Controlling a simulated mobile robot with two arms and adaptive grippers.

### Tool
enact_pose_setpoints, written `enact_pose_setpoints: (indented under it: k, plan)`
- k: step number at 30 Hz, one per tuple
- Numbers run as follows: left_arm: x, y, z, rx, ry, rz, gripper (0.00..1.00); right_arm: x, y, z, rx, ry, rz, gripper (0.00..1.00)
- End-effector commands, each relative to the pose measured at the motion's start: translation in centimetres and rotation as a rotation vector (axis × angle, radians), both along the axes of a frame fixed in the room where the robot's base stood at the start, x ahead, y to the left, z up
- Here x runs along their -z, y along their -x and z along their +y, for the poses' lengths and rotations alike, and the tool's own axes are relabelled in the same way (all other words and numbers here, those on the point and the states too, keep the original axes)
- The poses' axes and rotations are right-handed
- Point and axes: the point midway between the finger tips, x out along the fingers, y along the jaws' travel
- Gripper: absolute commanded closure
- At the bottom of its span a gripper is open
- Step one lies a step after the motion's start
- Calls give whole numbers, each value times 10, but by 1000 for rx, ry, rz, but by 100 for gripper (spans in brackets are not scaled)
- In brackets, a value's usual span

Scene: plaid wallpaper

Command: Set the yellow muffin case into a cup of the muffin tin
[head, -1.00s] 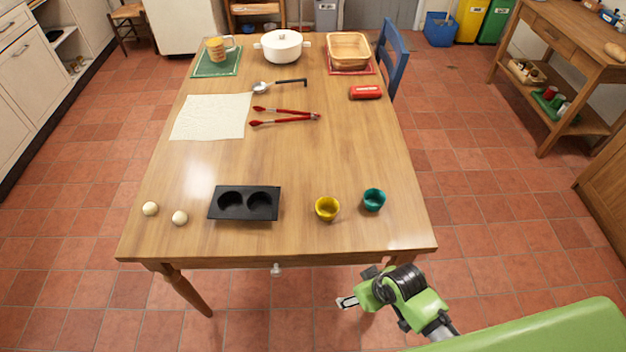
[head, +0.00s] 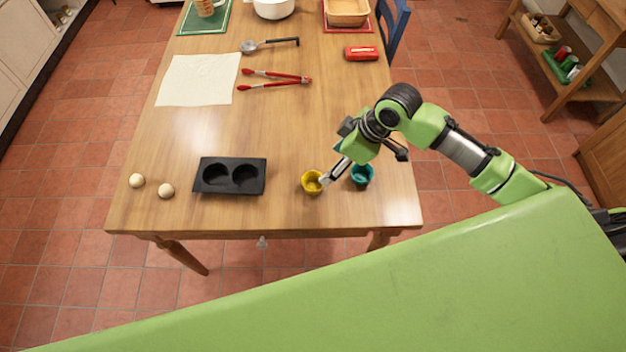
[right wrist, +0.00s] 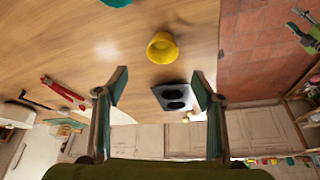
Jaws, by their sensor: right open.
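The yellow muffin case (head: 309,187) stands upright on the table near its front edge. It also shows in the right wrist view (right wrist: 162,50), beyond my fingertips and not between them. The black muffin tin (head: 231,189) lies to its left, with two empty cups; the right wrist view shows the tin (right wrist: 157,91) too. My right gripper (head: 327,179) is open and empty, its fingers overlapping the right side of the yellow case in the head view. In the right wrist view its two fingers (right wrist: 160,86) are wide apart. My left gripper is out of view.
A teal case (head: 362,177) stands just right of the yellow one, partly behind my right gripper. Two pale balls (head: 166,191) lie left of the tin. Red tongs (head: 277,79), a ladle (head: 270,44) and a pale cloth (head: 198,80) lie farther back. The table's middle is clear.

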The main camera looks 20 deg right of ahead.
Motion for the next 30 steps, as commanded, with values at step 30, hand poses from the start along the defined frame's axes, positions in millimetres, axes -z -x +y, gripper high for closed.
enact_pose_setpoints:
  k: [30]
  plan:
    - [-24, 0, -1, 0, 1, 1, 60, 118, -29, 41, 1, -2, 2, 38]
